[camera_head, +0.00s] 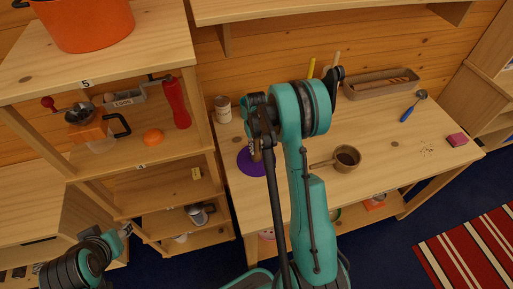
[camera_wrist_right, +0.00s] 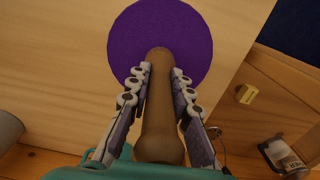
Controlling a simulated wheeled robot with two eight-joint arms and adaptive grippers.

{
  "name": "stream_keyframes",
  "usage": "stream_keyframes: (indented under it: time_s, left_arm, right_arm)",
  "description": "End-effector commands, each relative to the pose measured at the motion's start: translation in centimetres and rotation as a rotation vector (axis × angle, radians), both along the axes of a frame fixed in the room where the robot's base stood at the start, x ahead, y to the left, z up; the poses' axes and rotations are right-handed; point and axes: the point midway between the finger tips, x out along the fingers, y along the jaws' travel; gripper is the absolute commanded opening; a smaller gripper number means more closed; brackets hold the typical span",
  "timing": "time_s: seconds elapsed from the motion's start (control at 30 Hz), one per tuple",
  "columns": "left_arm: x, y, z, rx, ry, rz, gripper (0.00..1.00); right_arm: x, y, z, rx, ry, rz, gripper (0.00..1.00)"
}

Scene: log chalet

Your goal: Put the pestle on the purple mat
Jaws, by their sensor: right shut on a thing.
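The purple mat (camera_head: 248,165) is a round disc at the left end of the wooden table, partly hidden by my right arm. It also shows in the right wrist view (camera_wrist_right: 155,25). My right gripper (camera_wrist_right: 162,75) is shut on the brown pestle (camera_wrist_right: 160,125), with a finger along each side. The pestle's narrow end overlaps the mat's near part in that view. I cannot tell whether they touch. In the head view my right gripper (camera_head: 254,145) is mostly hidden by its own arm. My left gripper (camera_head: 123,231) is at the lower left; its jaws are unclear.
A brown long-handled pot (camera_head: 346,158), a can (camera_head: 223,108), a tray (camera_head: 380,84), a blue-handled spoon (camera_head: 413,105) and a pink block (camera_head: 457,140) are on the table. A shelf unit (camera_head: 165,158) with several items stands left of it. The table's front right is mostly clear.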

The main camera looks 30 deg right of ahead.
Motion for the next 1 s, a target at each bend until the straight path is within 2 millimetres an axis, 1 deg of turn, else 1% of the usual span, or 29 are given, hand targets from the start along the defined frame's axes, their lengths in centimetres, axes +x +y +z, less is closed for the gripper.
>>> stream_keyframes:
  time_s: [0.23,0.27,0.3,0.33,0.6,0.73,0.87,1.0]
  left_arm:
    - [0.0,0.0,-0.5,0.0,0.0,0.0,0.43]
    - [0.0,0.0,-0.4,0.0,0.0,0.0,0.43]
    - [0.0,0.0,-0.3,0.0,0.0,0.0,0.43]
    - [0.0,0.0,-0.3,0.0,0.0,0.0,0.43]
    - [0.0,0.0,-0.3,0.0,0.0,0.0,0.43]
    - [0.0,0.0,0.2,0.0,0.0,0.0,0.43]
    - [0.0,0.0,0.5,0.0,0.0,0.0,0.43]
    - [0.0,0.0,0.9,0.0,0.0,0.0,0.43]
  right_arm:
    - [0.0,0.0,-0.4,0.0,0.0,0.0,0.0]
    - [0.0,0.0,-0.3,0.0,0.0,0.0,0.28]
    - [0.0,0.0,-0.3,0.0,0.0,0.0,0.39]
    - [0.0,0.0,-0.2,0.0,0.0,0.0,0.41]
    - [0.0,0.0,-0.2,0.0,0.0,0.0,0.41]
    - [0.0,0.0,0.5,0.0,0.0,0.0,0.41]
    - [0.0,0.0,2.8,0.0,0.0,0.0,0.41]
    - [0.0,0.0,6.0,0.0,0.0,0.0,0.41]
